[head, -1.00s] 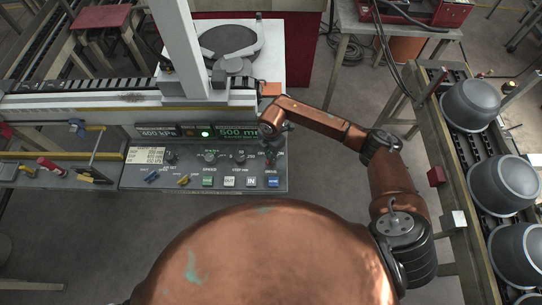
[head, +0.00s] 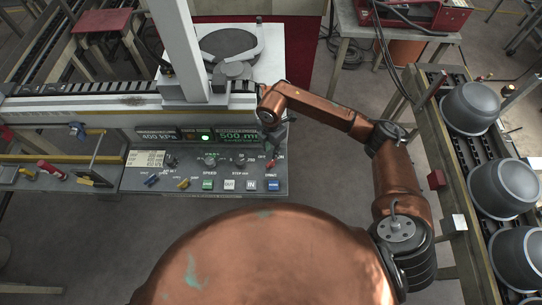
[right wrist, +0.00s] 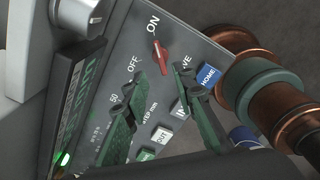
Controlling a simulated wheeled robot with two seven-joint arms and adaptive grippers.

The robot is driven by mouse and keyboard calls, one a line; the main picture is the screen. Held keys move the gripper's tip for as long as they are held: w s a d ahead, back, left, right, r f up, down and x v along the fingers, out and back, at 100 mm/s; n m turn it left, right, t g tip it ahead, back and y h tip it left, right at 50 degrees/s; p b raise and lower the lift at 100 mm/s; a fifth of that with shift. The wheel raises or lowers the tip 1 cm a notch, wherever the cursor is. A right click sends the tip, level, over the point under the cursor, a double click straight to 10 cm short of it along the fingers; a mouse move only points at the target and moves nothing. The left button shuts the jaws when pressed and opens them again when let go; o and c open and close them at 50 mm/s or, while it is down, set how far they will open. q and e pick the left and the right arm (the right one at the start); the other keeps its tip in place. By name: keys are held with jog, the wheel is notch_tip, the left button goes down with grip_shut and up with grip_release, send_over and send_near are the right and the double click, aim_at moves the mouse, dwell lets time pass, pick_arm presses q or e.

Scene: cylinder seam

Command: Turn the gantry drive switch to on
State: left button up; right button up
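The gantry drive switch is a small red lever (right wrist: 160,56) on the grey control panel (right wrist: 207,52). In the right wrist view its upper end points roughly toward the ON label (right wrist: 153,24); the OFF label (right wrist: 132,63) is to its left. My right gripper (right wrist: 158,73) is open, its two dark green fingers to either side of the lever's lower end. I see a gap between them and cannot tell any contact. In the head view the right gripper (head: 270,142) hangs over the panel's right end and partly hides the switch. My left gripper is not in view.
A blue HOME button (right wrist: 208,75) is close to the right finger. A display box (head: 205,136) with a green lamp stands behind the panel. The gantry rail (head: 100,102) runs behind it. Grey pots (head: 500,187) line a conveyor at the right.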

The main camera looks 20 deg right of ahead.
jog(key=shift+r, duration=1.95)
jog(key=shift+a, duration=0.1)
